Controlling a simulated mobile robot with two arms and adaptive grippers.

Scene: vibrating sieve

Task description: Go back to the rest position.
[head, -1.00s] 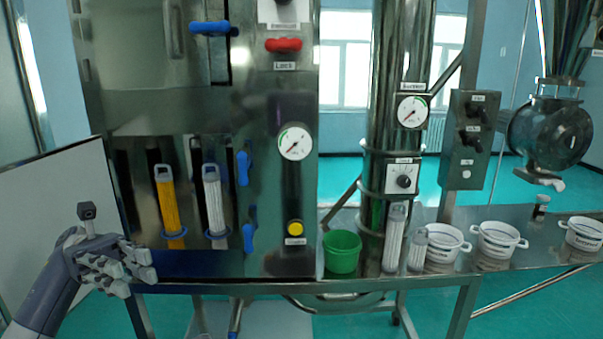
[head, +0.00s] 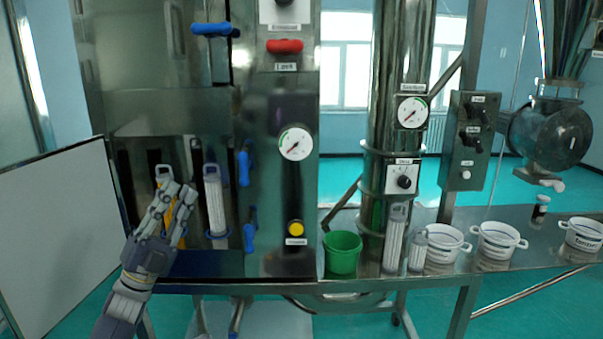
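My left gripper (head: 176,200) is grey with several fingers. It is raised in front of the yellow filter cartridge (head: 164,173) and hides most of it. Its fingers are stretched upward and apart, with yellow showing between them. I see nothing held in it, though I cannot tell whether the fingers touch the cartridge. My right gripper is not in view.
A white cartridge (head: 214,200) stands right of the yellow one in the steel machine (head: 170,112). A green bucket (head: 342,254), clear tubes and several white pots stand on the steel table (head: 390,289). A white board (head: 55,235) stands at left.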

